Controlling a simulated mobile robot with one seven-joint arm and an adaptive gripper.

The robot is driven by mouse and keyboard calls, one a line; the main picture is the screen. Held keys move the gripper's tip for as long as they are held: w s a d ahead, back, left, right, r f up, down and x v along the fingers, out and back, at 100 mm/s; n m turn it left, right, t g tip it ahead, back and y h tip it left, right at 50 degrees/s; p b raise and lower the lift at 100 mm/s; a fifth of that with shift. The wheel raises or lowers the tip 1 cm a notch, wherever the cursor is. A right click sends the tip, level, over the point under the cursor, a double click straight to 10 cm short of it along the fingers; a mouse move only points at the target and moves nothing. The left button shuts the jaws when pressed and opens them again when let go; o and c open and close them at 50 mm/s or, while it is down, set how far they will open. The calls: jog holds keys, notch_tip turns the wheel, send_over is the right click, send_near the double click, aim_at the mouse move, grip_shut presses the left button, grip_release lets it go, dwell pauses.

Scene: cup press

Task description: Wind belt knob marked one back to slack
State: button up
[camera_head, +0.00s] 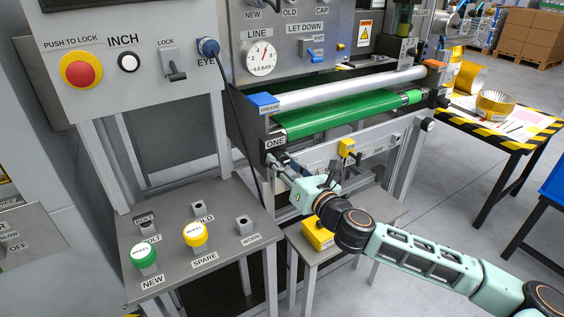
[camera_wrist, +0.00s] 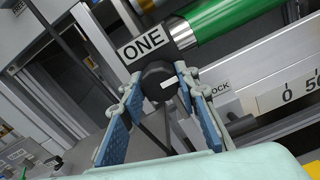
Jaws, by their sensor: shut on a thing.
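The belt knob is a dark round knob (camera_wrist: 158,84) with a white mark, just below the label ONE (camera_wrist: 143,46) in the wrist view. My gripper (camera_wrist: 160,97) has its blue-padded fingers on either side of the knob and is shut on it. In the head view my gripper (camera_head: 279,166) reaches the near left end of the belt unit, just below the ONE label (camera_head: 275,142). The knob itself is largely hidden there by the fingers. The green belt (camera_head: 345,115) runs from this end to the far right; it also shows in the wrist view (camera_wrist: 225,22).
A yellow block (camera_head: 346,147) sits on the rail right of my gripper. A control box with a red button (camera_head: 81,69) stands at the left, its black cable hanging near the knob. A grey bench (camera_head: 222,266) with a green wheel (camera_head: 144,256) and a yellow wheel (camera_head: 194,234) is at the lower left.

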jog(key=shift+n, duration=0.3)
